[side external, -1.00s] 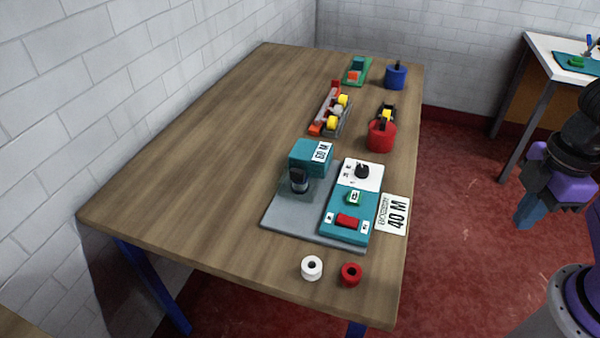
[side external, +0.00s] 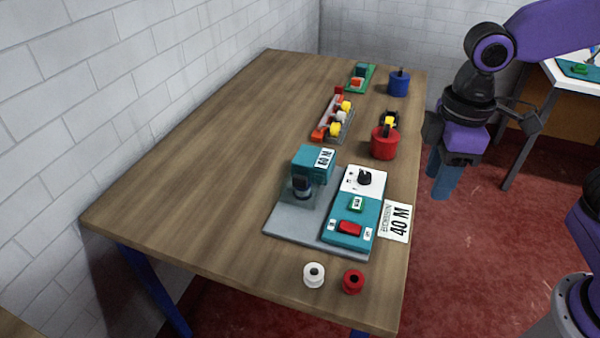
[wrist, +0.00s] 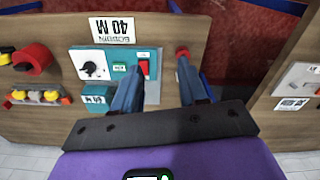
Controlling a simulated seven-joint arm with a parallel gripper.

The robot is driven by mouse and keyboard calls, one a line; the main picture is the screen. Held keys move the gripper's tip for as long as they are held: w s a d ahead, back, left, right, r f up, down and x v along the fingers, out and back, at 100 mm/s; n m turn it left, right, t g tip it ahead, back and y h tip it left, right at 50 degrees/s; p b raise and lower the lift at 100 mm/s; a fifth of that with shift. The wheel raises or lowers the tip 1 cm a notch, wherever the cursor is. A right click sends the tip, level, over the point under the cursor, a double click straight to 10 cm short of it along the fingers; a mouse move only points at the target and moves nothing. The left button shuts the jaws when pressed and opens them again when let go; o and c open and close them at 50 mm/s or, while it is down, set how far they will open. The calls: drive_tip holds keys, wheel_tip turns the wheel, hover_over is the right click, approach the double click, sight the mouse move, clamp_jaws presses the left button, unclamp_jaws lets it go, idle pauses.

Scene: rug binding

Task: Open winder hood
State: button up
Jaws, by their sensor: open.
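The winder stands at the near right of the table: a grey base plate (side external: 288,225), a teal block (side external: 309,160) with a white label, and a dark spindle (side external: 302,188) below the block. A faint see-through area around the spindle may be the hood; I cannot make out its edges or position. The teal control box (side external: 345,238) carries a dial (side external: 365,177), a green button (side external: 356,204) and a red switch (side external: 350,229). My gripper (side external: 441,186) hangs beyond the table's right edge, apart from the winder. In the wrist view my gripper (wrist: 158,68) is open and empty.
A "BOBBIN 40 M" card (side external: 396,222) lies beside the control box. A white spool (side external: 314,275) and a red spool (side external: 353,281) stand in front. A red pot (side external: 384,144), a blue pot (side external: 399,83) and a spool rack (side external: 333,120) stand behind. The table's left half is clear.

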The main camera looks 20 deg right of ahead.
drive_tip(key=w+a+r+m, duration=0.1)
drive_tip(key=w+a, duration=0.3)
drive_tip(key=w, duration=0.3)
drive_tip(key=w+a+r, duration=0.1)
drive_tip(key=w+a, duration=0.3)
drive_tip(key=w, duration=0.3)
drive_tip(key=m, duration=0.2)
approach(300, 177)
wheel_tip(300, 177, down, 9)
drive_tip(key=shift+w+a+r, duration=0.1)
drive_tip(key=shift+w, duration=0.05)
clamp_jaws()
